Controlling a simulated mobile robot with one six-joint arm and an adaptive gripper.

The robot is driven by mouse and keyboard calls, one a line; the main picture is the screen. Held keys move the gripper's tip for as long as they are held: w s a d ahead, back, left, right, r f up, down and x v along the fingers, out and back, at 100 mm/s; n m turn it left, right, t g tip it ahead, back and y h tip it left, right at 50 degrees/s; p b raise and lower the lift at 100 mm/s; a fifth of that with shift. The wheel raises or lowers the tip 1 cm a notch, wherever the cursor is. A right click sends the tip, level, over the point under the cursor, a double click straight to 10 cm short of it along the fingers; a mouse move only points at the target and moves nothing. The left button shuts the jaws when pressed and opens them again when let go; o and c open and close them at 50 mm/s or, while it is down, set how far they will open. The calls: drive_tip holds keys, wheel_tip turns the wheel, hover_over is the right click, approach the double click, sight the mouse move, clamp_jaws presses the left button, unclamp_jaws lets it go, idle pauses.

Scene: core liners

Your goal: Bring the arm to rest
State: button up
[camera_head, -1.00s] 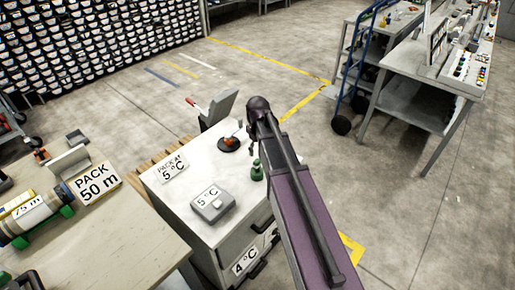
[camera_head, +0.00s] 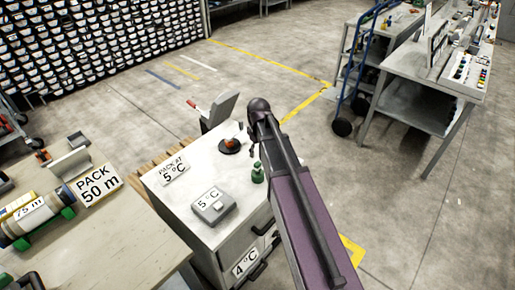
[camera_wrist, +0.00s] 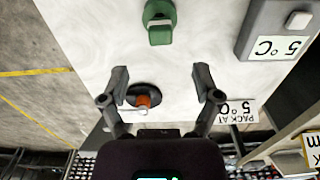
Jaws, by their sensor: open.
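My gripper (camera_wrist: 160,90) is open and empty in the wrist view, with its two fingers spread wide above the white cabinet top (camera_wrist: 100,30). A dark round dish with an orange-brown item (camera_wrist: 143,100) shows between the fingers, lower down on the cabinet; I cannot tell the exact height gap. In the head view my arm reaches up from the bottom over the right side of the cabinet and hides the gripper. The same dish (camera_head: 229,146) stands left of my arm's end there.
A workbench (camera_head: 110,235) with a "PACK 50 m" sign (camera_head: 95,188) is at left. Open floor (camera_head: 410,215) lies right.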

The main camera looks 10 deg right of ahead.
drive_tip(key=shift+s, duration=0.1)
drive_tip(key=s+m, duration=0.7)
drive_tip(key=s, duration=0.8)
drive_tip(key=shift+s, duration=0.4)
drive_tip(key=shift+a, duration=0.1)
drive_tip(key=c, duration=0.3)
drive_tip(key=shift+c, duration=0.2)
drive_tip(key=shift+a, duration=0.1)
